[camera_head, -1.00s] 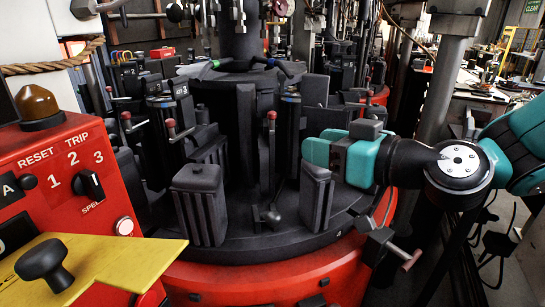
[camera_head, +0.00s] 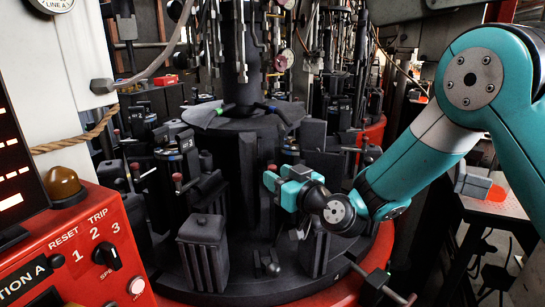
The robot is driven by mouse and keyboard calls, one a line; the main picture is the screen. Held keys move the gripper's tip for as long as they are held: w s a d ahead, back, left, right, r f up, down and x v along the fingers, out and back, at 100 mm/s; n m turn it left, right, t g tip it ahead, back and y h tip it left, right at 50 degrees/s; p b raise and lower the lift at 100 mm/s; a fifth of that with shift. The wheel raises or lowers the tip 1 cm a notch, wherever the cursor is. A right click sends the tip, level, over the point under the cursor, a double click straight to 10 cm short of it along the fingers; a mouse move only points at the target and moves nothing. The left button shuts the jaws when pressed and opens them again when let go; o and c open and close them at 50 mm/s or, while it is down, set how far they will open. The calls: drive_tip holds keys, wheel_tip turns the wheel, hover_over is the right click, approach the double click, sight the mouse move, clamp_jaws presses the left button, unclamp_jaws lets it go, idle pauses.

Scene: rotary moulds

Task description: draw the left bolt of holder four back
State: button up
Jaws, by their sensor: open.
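My gripper (camera_head: 277,180) is at the middle right of the head view, above the dark round mould table (camera_head: 245,287). Its teal jaws point left, are open and look empty. A red-knobbed lever (camera_head: 272,168) shows right beside the jaws; contact cannot be told. Below are two dark blocks, a left one (camera_head: 203,255) and a right one (camera_head: 315,252), with a small ball-ended part (camera_head: 270,264) between them. Another red-knobbed lever (camera_head: 177,178) stands farther left, by a holder marked with a number.
A red control panel (camera_head: 75,250) fills the lower left. A T-handled screw (camera_head: 388,287) sticks out at the table's front right. The central dark column (camera_head: 247,180) and crowded holders stand behind. A rope (camera_head: 75,138) hangs at the left.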

drive_tip(key=shift+p+x, duration=0.4)
drive_tip(key=shift+x, duration=1)
clamp_jaws()
drive_tip(key=shift+s+d+f+b, duration=0.15)
drive_tip(key=shift+s+f+b, duration=0.05)
drive_tip(key=shift+s+b, duration=0.25)
drive_tip(key=s+b, duration=0.1)
drive_tip(key=s, duration=0.1)
drive_tip(key=shift+s+r, duration=0.15)
drive_tip(key=shift+s, duration=0.15)
unclamp_jaws()
drive_tip(key=shift+s, duration=0.1)
drive_tip(key=shift+d, duration=0.1)
